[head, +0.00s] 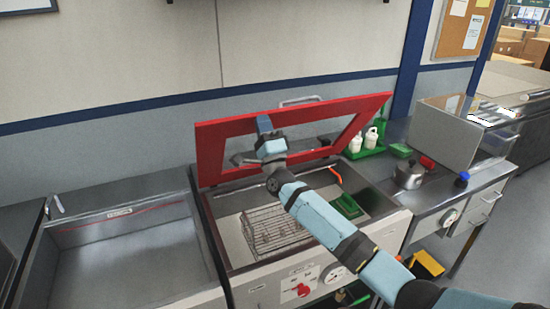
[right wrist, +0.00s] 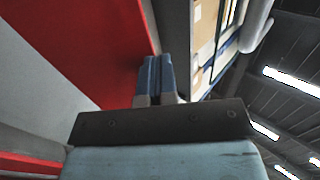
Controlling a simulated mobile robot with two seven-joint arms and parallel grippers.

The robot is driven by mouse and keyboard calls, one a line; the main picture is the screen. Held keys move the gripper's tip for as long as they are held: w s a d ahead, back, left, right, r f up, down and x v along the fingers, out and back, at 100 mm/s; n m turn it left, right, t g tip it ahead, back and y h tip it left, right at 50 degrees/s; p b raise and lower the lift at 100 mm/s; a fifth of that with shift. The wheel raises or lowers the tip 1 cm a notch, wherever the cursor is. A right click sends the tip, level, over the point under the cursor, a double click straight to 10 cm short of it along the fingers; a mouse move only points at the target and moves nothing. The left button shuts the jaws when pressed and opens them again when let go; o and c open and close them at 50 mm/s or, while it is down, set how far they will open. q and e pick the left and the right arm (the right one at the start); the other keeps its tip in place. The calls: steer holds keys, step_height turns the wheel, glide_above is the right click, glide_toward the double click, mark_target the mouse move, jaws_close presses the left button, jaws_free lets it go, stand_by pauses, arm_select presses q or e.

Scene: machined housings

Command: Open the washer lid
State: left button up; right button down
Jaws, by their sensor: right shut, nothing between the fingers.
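The washer lid (head: 211,152) is a red frame with a window, raised well up at the back of the washer and leaning. A grey handle (head: 300,100) shows at its top edge. The lid also fills the upper left of the right wrist view (right wrist: 85,45). My right gripper (head: 264,124) is shut and empty, its fingertips at the lid's upper bar in the head view. In the right wrist view its blue fingers (right wrist: 155,75) are together beside the red frame; I cannot tell whether they touch it. The washer's tub (head: 225,225) is uncovered. My left gripper is not in view.
A wire basket (head: 270,232) and a green item (head: 346,205) lie in the tub. An empty steel sink (head: 130,255) is to the left. The wall is close behind the lid.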

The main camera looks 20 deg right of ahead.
steer(key=w+r, duration=0.1)
steer(key=w, duration=0.1)
steer(key=w+r+g+p, duration=0.1)
steer(key=w+r, duration=0.1)
steer(key=w, duration=0.1)
steer(key=w+r+g+p, duration=0.1)
steer(key=w+r, duration=0.1)
steer(key=shift+w+a+h, duration=0.3)
steer(key=shift+w, duration=0.05)
steer(key=shift+w+g+p, duration=0.3)
steer(key=shift+w, duration=0.3)
